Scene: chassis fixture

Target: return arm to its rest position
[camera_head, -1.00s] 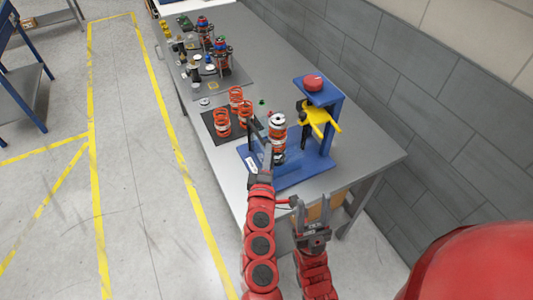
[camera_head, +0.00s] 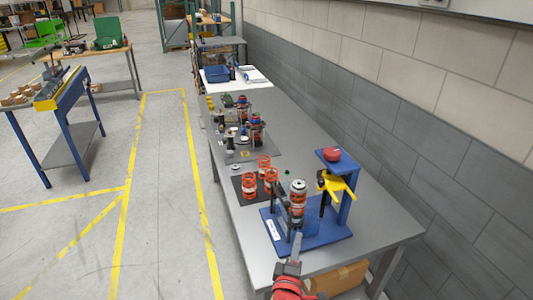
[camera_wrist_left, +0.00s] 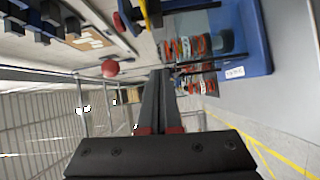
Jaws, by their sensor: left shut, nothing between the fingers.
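My left gripper (camera_head: 297,238) points up from the bottom of the head view, in front of the blue fixture (camera_head: 330,238). In the left wrist view its two long dark fingers (camera_wrist_left: 161,74) lie together, with nothing seen between them. A shock absorber with an orange-red spring (camera_head: 297,198) stands on the fixture beyond the gripper. Whether the fingertips touch the fixture cannot be told. My right gripper is not in view.
The fixture has a red knob (camera_head: 331,153) and a yellow star-shaped part (camera_head: 337,185). Loose orange springs (camera_head: 249,186) stand on a dark mat to its left. The grey table (camera_head: 385,222) runs along the wall.

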